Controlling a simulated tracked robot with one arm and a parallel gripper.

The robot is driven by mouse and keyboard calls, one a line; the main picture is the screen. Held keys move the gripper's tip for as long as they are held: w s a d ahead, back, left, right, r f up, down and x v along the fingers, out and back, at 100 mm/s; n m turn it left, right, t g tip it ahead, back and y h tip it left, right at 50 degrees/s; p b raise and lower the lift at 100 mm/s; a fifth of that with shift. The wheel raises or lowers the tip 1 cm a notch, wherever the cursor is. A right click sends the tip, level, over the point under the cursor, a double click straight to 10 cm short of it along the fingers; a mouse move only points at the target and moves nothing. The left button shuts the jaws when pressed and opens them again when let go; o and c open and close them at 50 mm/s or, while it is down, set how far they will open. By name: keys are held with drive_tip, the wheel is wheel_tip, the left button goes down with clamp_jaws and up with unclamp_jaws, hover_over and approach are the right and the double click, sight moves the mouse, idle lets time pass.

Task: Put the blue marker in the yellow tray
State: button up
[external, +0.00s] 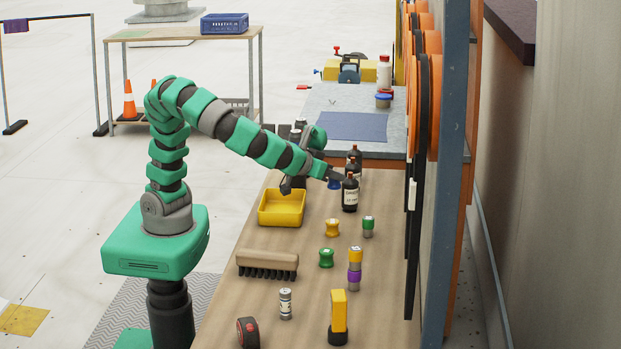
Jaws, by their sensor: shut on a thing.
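My gripper (333,176) is at the end of the green and black arm, over the far part of the wooden bench. It is shut on the blue marker (334,185), a small piece of which only a part shows below the dark fingers. The yellow tray (281,222) is on the bench to the left of and nearer than the gripper. Its visible inside looks empty. My wrist parts hang close above its back edge.
Dark bottles (350,194) stand just right of my gripper. A yellow piece (332,228), a green piece (326,258) and a green-topped piece (368,226) stand nearer. A brush (267,264) lies in front of the tray.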

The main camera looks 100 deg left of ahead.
drive_tip(key=s+a+n+g+b, duration=0.15)
drive_tip(key=s+b, duration=0.25)
drive_tip(key=s, duration=1)
drive_tip(key=shift+y, duration=0.4)
drive_tip(key=shift+s+a+f+b, duration=0.15)
drive_tip(key=shift+f+b, duration=0.25)
drive_tip(key=shift+f, duration=1.2)
drive_tip(key=shift+a+f+b, duration=0.15)
drive_tip(key=shift+f+b, duration=0.3)
drive_tip(key=shift+f, duration=1.1)
drive_tip(key=shift+s+a+f+b, duration=0.15)
drive_tip(key=shift+f+b, duration=0.25)
drive_tip(key=shift+f, duration=1.2)
drive_tip(key=shift+f, duration=0.15)
drive_tip(key=o, duration=1)
drive_tip(key=shift+c, duration=0.2)
drive_tip(key=shift+r, duration=0.3)
drive_tip(key=p+v, duration=0.2)
drive_tip(key=v, duration=0.9)
drive_tip(key=shift+s+d, duration=0.3)
